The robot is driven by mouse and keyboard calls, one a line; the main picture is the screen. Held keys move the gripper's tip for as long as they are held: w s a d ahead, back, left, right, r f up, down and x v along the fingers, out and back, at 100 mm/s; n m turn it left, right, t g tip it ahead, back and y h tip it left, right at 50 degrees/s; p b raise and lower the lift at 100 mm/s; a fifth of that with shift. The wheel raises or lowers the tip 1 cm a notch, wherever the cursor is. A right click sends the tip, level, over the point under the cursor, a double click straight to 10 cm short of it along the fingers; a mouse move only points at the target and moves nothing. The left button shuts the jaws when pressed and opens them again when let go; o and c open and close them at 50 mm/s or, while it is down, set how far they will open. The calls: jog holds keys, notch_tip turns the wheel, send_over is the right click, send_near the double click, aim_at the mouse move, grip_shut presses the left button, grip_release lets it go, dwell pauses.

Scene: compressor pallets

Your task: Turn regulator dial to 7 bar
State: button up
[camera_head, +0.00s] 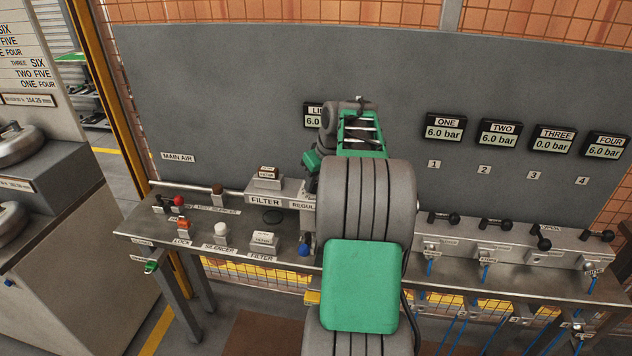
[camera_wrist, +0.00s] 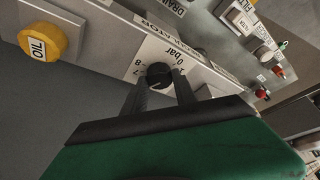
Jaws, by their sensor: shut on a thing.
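The regulator dial (camera_wrist: 159,75) is a round black knob on a pale panel in the wrist view. Printed scale marks around it include "0 bar", 8 and 7. I cannot clearly read where its pointer stands. My gripper (camera_wrist: 161,84) has one dark finger on each side of the knob and is shut on it. In the head view my arm hides the knob and the fingers; only part of the regulator label (camera_head: 304,206) shows.
A yellow OIL cap (camera_wrist: 40,41) is left of the dial in the wrist view. Displays ONE (camera_head: 444,129), TWO (camera_head: 499,134) and FOUR (camera_head: 606,146) read 6.0 bar; THREE (camera_head: 553,140) reads 0.0 bar. Black-handled valves (camera_head: 495,224) line the bench at right. Small fittings (camera_head: 221,235) stand left.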

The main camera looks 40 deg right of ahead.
grip_shut()
jog(key=shift+a, duration=0.1)
jog(key=shift+m, duration=0.4)
jog(key=m+h+b, duration=0.1)
jog(key=m, duration=0.1)
jog(key=shift+m, duration=0.3)
jog(key=shift+m+g+h+b, duration=0.3)
jog(key=shift+m+h, duration=0.3)
jog(key=shift+m, duration=0.6)
